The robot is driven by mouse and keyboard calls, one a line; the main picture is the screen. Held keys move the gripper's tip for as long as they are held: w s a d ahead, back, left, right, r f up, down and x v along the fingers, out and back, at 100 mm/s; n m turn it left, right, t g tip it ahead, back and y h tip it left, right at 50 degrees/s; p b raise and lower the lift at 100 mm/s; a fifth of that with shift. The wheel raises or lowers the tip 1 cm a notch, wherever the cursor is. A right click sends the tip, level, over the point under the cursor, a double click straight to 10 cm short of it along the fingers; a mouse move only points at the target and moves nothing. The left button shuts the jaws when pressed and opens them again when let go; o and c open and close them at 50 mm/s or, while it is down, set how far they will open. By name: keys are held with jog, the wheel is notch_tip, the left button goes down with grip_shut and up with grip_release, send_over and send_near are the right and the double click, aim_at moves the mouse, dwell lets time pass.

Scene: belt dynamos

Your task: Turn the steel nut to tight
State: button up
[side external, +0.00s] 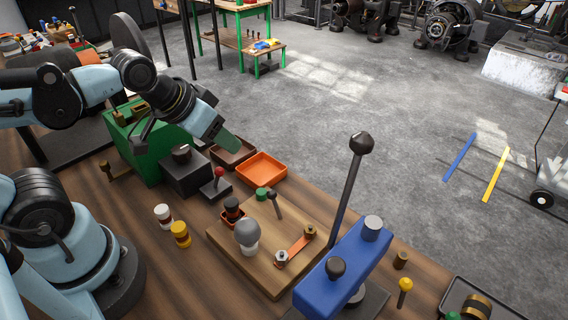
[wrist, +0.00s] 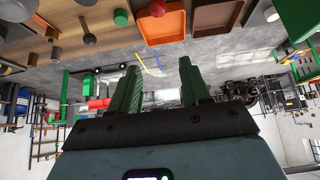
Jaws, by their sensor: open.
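The steel nut (side external: 282,257) sits at the near end of a copper-coloured strip (side external: 296,247) on a wooden board (side external: 235,253). A brass post (side external: 310,231) stands at the strip's other end. How far the nut is turned cannot be told. My gripper (side external: 230,144) is up and to the left of the board, over the area of the trays, well apart from the nut. In the wrist view its two green fingers (wrist: 160,82) are spread with nothing between them. I cannot pick out the nut in the wrist view.
A grey-knobbed post (side external: 247,234) stands on the board left of the nut. A blue press-like block (side external: 345,265) with a tall black-knobbed lever (side external: 350,180) stands right of it. An orange tray (side external: 262,169) lies behind the board. Yellow and red-white cylinders stand to the left.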

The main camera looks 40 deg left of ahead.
jog(key=d+r+m+g+h, duration=0.15)
jog(key=d+g, duration=0.25)
jog(key=d, duration=0.7)
jog(key=m+g+y, duration=0.2)
jog(key=g, duration=0.1)
send_near(282, 255)
jog(key=shift+a+f, duration=0.15)
jog(key=shift+f, duration=4.1)
grip_shut()
